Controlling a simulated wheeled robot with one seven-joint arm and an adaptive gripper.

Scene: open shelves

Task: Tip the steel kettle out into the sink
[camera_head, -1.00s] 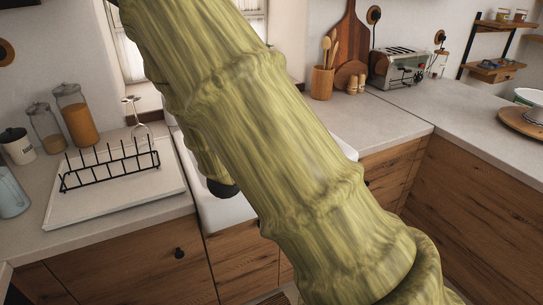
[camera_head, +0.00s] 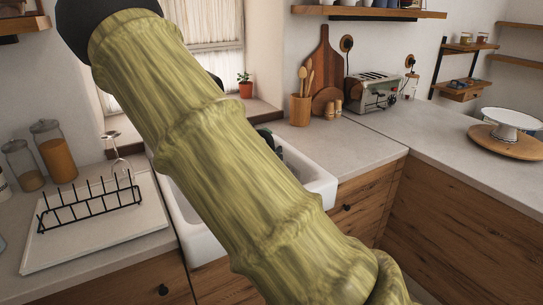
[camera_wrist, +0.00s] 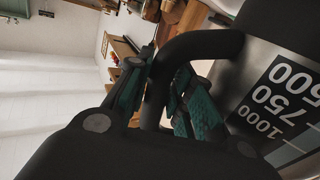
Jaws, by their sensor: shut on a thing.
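The kettle (camera_wrist: 243,118) fills the right side of the wrist view, a grey metal body with white volume numbers on a dark strip. The numbers appear turned on their side in that view. My gripper (camera_wrist: 160,97) is shut around its thick black handle (camera_wrist: 205,43), with green-padded fingers on either side. In the head view my arm hides the kettle and most of the gripper; a small dark green part shows beside the arm above the sink. The white sink (camera_head: 316,180) shows on both sides of my arm. The kettle's spout and contents are not visible.
A white drainboard (camera_head: 60,255) with a black rack (camera_head: 90,207) lies left of the sink, with glass jars (camera_head: 52,150) behind. A utensil pot (camera_head: 300,110), a toaster (camera_head: 371,93) and a cake stand (camera_head: 513,119) stand to the right. A potted plant (camera_head: 245,88) sits on the sill.

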